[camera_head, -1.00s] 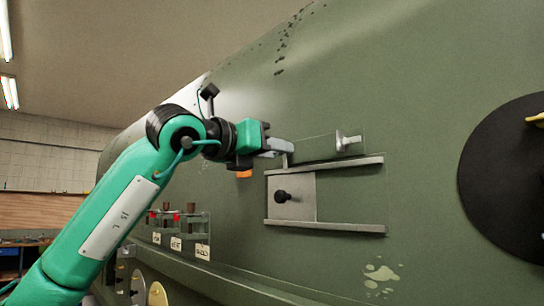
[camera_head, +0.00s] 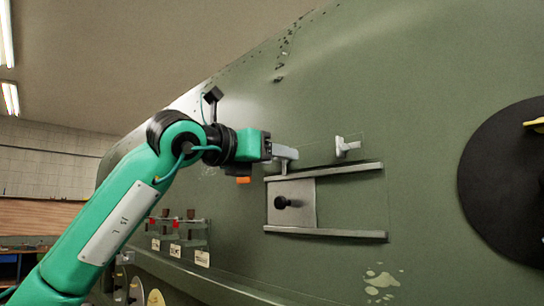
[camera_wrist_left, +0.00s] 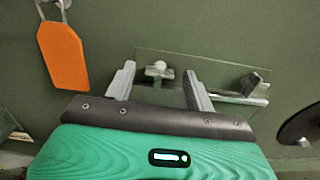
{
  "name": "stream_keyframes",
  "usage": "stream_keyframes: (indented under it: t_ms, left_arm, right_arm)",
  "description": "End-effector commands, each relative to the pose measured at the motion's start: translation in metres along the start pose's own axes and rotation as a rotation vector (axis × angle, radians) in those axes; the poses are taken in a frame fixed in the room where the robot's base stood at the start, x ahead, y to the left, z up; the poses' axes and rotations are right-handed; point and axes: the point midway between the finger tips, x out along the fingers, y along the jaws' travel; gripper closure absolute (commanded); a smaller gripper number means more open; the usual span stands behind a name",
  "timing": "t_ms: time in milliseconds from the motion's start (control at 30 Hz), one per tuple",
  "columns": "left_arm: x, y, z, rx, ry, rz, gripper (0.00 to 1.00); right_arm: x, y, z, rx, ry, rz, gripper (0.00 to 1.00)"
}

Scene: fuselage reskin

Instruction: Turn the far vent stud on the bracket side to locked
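My left gripper (camera_head: 287,158) reaches in from the left to a thin flat panel (camera_head: 318,150) on the green fuselage skin. In the left wrist view its two grey fingers (camera_wrist_left: 160,88) stand apart, and a small silver stud (camera_wrist_left: 160,70) shows between them with a gap on each side. That stud is hidden behind the gripper in the head view. A second silver stud (camera_head: 348,147) with a winged head sits at the panel's right end; it also shows in the left wrist view (camera_wrist_left: 251,83), right of the fingers. My right gripper is not in view.
Below the panel, two rails (camera_head: 340,234) hold a sliding plate (camera_head: 303,213) with a black knob (camera_head: 287,202). An orange tag (camera_wrist_left: 62,55) hangs left of the gripper. A labelled rack (camera_head: 190,235) is lower left, a black disc (camera_head: 505,180) at right.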

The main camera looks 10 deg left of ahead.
Motion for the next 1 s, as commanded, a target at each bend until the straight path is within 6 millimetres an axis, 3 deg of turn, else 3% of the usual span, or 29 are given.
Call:
stream_keyframes:
  t_ms: [233,367,800,1000]
  left_arm:
    - [-0.002,0.0,0.0,-0.001,-0.001,0.0,0.45]
    - [-0.014,0.001,-0.002,-0.001,-0.002,0.001,0.45]
    - [-0.109,0.0,-0.003,0.0,-0.003,0.001,0.45]
    - [-0.133,0.0,-0.001,0.0,-0.001,0.001,0.45]
  right_arm:
    - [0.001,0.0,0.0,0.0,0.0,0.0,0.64]
    - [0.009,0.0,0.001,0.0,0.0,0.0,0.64]
    - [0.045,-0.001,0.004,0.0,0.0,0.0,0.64]
    - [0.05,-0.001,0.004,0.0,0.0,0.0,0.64]
